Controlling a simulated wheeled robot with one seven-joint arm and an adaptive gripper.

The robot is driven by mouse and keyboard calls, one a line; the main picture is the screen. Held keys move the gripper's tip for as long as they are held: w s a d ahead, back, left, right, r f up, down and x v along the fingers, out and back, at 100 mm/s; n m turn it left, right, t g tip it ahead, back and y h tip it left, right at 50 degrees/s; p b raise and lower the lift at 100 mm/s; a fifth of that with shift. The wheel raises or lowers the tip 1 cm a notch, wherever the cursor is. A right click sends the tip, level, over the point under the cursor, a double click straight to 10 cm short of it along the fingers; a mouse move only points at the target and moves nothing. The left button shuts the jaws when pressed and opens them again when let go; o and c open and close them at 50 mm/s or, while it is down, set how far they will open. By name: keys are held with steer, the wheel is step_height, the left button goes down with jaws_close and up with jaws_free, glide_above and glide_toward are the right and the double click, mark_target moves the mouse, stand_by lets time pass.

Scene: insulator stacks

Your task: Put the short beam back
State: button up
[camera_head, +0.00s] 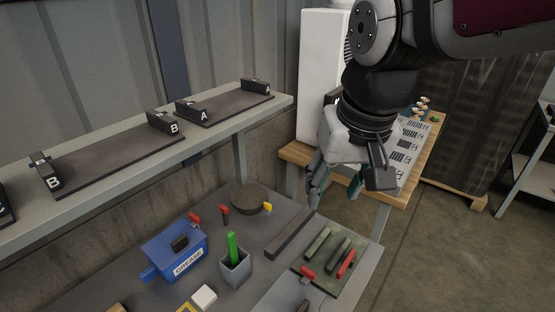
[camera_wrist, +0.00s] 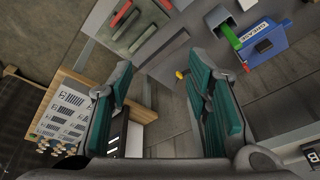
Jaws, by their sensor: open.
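A dark, straight bar (camera_head: 289,234), which looks like the short beam, lies flat on the grey table (camera_head: 264,288). It also shows in the wrist view (camera_wrist: 174,44). My gripper (camera_head: 334,190) is open and empty, pointing down above and beyond the table's back right part. In the wrist view its two teal-padded fingers (camera_wrist: 165,90) are wide apart with nothing between them, and the bar lies ahead of them. On the shelf (camera_head: 226,115), a base with paired blocks marked A (camera_head: 232,108) and one with blocks marked B (camera_head: 112,160) are both empty.
A blue grease box (camera_head: 175,252), a grey cup (camera_head: 235,269) with a green item, and a round dark disc (camera_head: 250,198) stand left of the bar. A green board (camera_head: 327,278) with several small bars lies right of it. A wooden side bench (camera_head: 296,152) stands behind.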

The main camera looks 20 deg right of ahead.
steer(key=s+a+f+n, duration=0.1)
steer(key=s+n, duration=0.1)
steer(key=s, duration=0.5)
steer(key=shift+s+t, duration=0.3)
steer(key=shift+t, duration=0.1)
steer(key=shift+a, duration=0.1)
steer(key=shift+r+p, duration=0.35)
steer(key=shift+r, duration=0.1)
